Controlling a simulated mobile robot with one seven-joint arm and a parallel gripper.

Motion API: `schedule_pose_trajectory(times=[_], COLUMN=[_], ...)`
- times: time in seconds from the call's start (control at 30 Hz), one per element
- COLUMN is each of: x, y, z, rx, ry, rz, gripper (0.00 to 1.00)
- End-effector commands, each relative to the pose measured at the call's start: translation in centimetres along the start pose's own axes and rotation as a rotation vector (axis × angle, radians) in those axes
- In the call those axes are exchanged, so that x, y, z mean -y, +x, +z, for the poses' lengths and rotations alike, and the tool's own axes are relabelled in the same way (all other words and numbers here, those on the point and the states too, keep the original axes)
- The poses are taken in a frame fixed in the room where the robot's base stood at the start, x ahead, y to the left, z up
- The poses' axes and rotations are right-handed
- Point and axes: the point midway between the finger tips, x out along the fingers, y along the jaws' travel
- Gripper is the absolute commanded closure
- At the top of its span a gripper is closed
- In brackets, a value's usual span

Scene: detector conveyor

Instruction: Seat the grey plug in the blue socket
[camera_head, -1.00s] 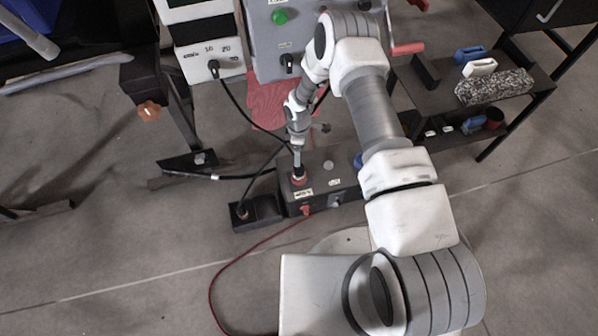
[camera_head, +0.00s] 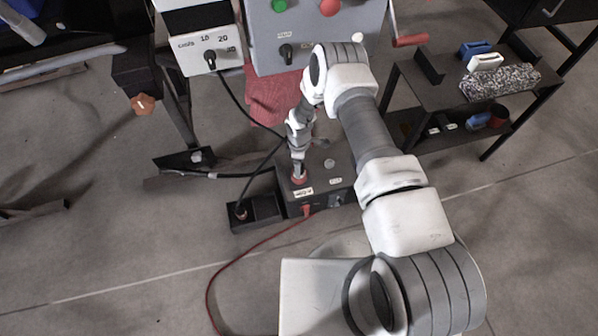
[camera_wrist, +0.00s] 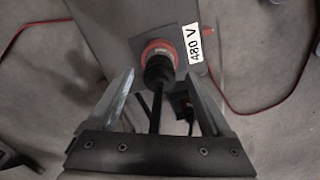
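A dark plug (camera_wrist: 158,70) with a black cable stands in a red-ringed socket (camera_wrist: 161,47) beside a "480 V" label, in the wrist view. Its shade looks dark grey to black. My gripper (camera_wrist: 160,78) is open, with one finger on each side of the plug and a visible gap to both. In the head view my gripper (camera_head: 298,172) is over the red socket on top of the dark socket box (camera_head: 322,187). The blue socket is not visible now; my arm covers part of the box. A dark round plug-like end (camera_head: 241,212) sits in the low holder.
The low black holder (camera_head: 268,212) adjoins the box on the left. A red cable (camera_head: 225,265) lies on the floor. A shelf rack (camera_head: 450,90) stands right.

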Motion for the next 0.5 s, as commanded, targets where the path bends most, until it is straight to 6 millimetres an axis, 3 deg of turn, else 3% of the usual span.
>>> schedule_pose_trajectory(times=[0.07, 0.43, 0.5], x=[0.01, 0.0, 0.0], y=[-0.02, -0.04, -0.04], z=[0.01, 0.01, 0.01], rx=[0.0, 0.0, 0.0], ry=[0.0, 0.0, 0.0], rz=[0.0, 0.0, 0.0], gripper=[0.29, 0.96, 1.0])
